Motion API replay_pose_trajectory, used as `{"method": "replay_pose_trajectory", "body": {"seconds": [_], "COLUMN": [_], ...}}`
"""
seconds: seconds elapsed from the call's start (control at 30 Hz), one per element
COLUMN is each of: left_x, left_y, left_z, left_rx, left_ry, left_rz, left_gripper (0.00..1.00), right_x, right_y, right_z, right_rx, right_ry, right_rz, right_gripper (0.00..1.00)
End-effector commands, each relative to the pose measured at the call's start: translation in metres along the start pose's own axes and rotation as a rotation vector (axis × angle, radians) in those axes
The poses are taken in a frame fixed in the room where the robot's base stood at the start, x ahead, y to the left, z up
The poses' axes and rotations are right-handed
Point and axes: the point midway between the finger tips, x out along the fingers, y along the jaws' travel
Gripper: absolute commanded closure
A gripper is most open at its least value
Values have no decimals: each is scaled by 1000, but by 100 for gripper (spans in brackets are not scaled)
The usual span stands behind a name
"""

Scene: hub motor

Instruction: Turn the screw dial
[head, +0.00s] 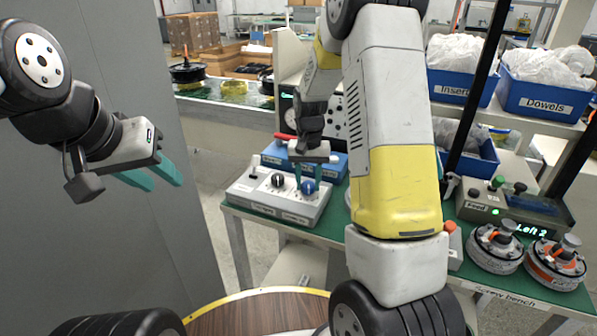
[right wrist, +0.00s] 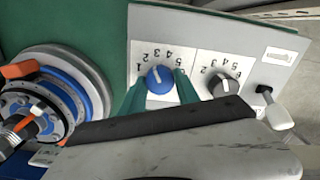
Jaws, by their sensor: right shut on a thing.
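The control box (head: 252,203) is a light grey panel on the green bench, with a blue dial (head: 308,187) and a black dial (head: 278,181). In the right wrist view the blue dial (right wrist: 160,79) has a numbered scale around it, and the black dial (right wrist: 223,85) sits beside it with its own scale. A small lever (right wrist: 276,112) is at the panel's end. My right gripper (right wrist: 160,90) has its green fingers on either side of the blue dial, shut on it. My left gripper (head: 152,176) hangs at the left, its two fingers slightly apart, holding nothing, far from the box.
A blue box (head: 330,162) stands behind the control box. Two motor hubs (head: 497,248) (head: 556,262) and a feeder box (head: 515,207) reading "Left 2" are at the right. Blue bins (head: 541,98) stand on the shelf. A wooden round table (head: 262,314) is in front.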

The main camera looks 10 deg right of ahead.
Motion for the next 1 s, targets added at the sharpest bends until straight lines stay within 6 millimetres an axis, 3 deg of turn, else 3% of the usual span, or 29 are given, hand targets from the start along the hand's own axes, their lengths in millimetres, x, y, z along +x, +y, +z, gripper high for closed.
{"method": "replay_pose_trajectory", "body": {"seconds": [0.4, 0.97, 1.0], "left_x": [0, 0, 0], "left_y": [0, 0, 0], "left_z": [0, 0, 0], "left_rx": [0, 0, 0], "left_ry": [0, 0, 0], "left_rz": [0, 0, 0], "left_gripper": [64, 64, 64], "right_x": [-1, -1, -1], "right_y": [0, 0, 0], "right_z": [-1, -1, -1], "right_rx": [195, 225, 225], "right_ry": [3, 4, 4], "right_rz": [-1, -1, -1], "right_gripper": [100, 100, 58]}}
